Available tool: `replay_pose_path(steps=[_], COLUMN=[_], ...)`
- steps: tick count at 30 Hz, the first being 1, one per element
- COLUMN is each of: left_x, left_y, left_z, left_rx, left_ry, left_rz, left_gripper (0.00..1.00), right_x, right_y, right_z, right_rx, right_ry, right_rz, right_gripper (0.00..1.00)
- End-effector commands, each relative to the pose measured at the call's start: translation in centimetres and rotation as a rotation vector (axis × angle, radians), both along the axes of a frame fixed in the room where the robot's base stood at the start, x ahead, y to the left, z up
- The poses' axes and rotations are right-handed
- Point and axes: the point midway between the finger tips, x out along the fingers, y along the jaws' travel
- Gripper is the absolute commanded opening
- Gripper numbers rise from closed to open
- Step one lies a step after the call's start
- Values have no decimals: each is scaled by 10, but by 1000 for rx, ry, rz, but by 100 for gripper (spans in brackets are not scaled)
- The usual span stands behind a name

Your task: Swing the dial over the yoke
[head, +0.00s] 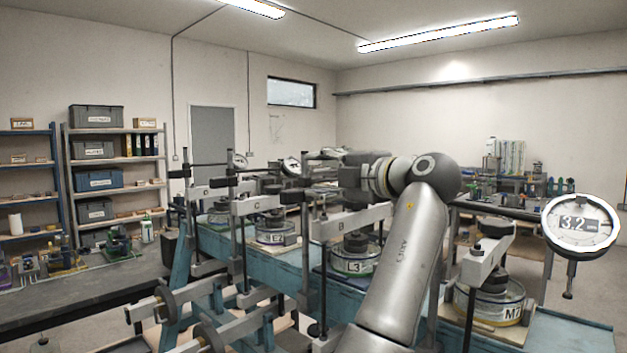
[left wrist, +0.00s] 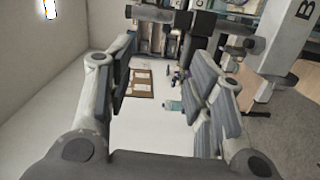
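A round white dial (head: 582,226) reading about 3.2 sits at the far right on the end of a dark horizontal arm. Two smaller dials (head: 240,161) (head: 291,166) stand farther back at the left. I cannot tell which part is the yoke. My left gripper (head: 318,165) points leftward above the frame marked B (head: 331,226), well left of the large dial. In the left wrist view its two fingers (left wrist: 165,78) are spread apart, with nothing seen between them. A dark bar of a frame (left wrist: 160,15) crosses beyond the fingers. My right gripper is not in view.
Lever frames stand in a row on a teal bench (head: 285,268). Round tins with dark weights, one marked L3 (head: 355,266), sit under them. My left arm hides part of the bench. Shelves (head: 112,170) stand at the left wall, and a workbench (head: 95,285) is in front.

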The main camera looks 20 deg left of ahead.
Motion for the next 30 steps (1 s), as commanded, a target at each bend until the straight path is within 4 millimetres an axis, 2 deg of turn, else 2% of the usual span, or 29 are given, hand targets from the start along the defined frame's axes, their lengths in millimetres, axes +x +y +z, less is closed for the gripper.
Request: replay_pose_path(steps=[4,9,20,30], left_x=[-4,-6,-6,-6], left_y=[-7,-13,-12,-12], left_z=[-4,-4,-4,-5], left_rx=[-3,-4,-5,-6], left_ry=[5,5,7,6], left_rz=[3,3,4,4], left_gripper=[48,48,48,48], right_x=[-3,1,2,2], right_y=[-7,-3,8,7], right_z=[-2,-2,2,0], right_rx=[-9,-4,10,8], right_ry=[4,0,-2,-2], right_rz=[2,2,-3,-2], right_gripper=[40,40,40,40])
